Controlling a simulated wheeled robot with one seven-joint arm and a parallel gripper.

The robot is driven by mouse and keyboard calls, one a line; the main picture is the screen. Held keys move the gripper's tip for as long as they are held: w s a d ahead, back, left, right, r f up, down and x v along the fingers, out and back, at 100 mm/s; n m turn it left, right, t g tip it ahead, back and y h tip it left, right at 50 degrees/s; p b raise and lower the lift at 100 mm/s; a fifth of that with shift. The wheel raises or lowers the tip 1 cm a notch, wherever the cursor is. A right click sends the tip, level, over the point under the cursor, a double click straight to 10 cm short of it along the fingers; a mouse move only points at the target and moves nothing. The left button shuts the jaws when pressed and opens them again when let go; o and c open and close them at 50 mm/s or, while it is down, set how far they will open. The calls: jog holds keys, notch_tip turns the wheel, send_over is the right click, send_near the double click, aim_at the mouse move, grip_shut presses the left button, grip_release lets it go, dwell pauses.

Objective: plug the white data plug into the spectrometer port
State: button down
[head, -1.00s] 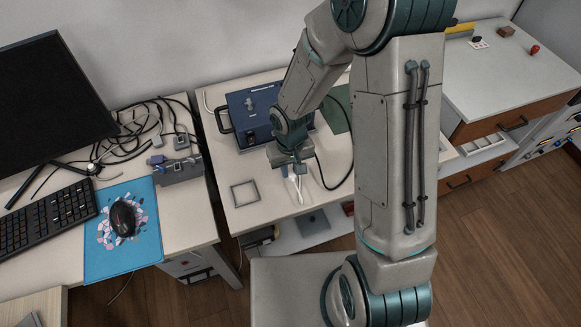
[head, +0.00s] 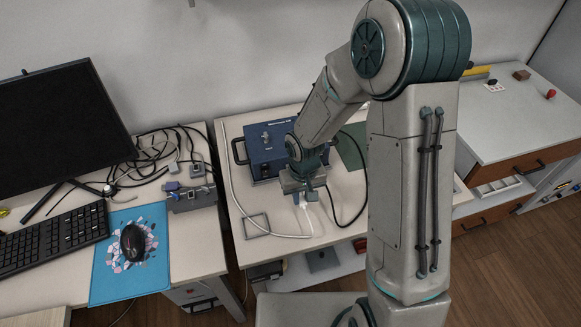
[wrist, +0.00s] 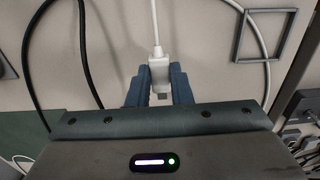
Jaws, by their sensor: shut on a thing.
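The white data plug (wrist: 159,68) is between the two dark fingers of my gripper (wrist: 159,82) in the wrist view, with its metal tip toward the palm side of the picture. Its white cable (wrist: 154,22) runs up and away. In the head view my gripper (head: 304,190) is above the light table, in front of the blue spectrometer box (head: 262,158).
A square grey frame (head: 256,226) lies on the table left of my gripper. A black cable (head: 362,190) curves on the right near a green mat (head: 350,152). A desk on the left holds a monitor (head: 62,125), a mouse (head: 133,242) and a grey connector block (head: 192,196).

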jog(key=shift+w+r, duration=0.1)
jog(key=shift+w, duration=0.4)
jog(key=shift+w+a, duration=0.3)
jog(key=shift+w, duration=0.6)
jog(key=shift+w+a, duration=0.25)
jog(key=shift+w, duration=0.6)
jog(key=shift+w+a, duration=0.3)
jog(key=shift+w, duration=0.6)
jog(key=c, duration=1.8)
grip_release()
jog(key=shift+c, duration=0.2)
grip_shut()
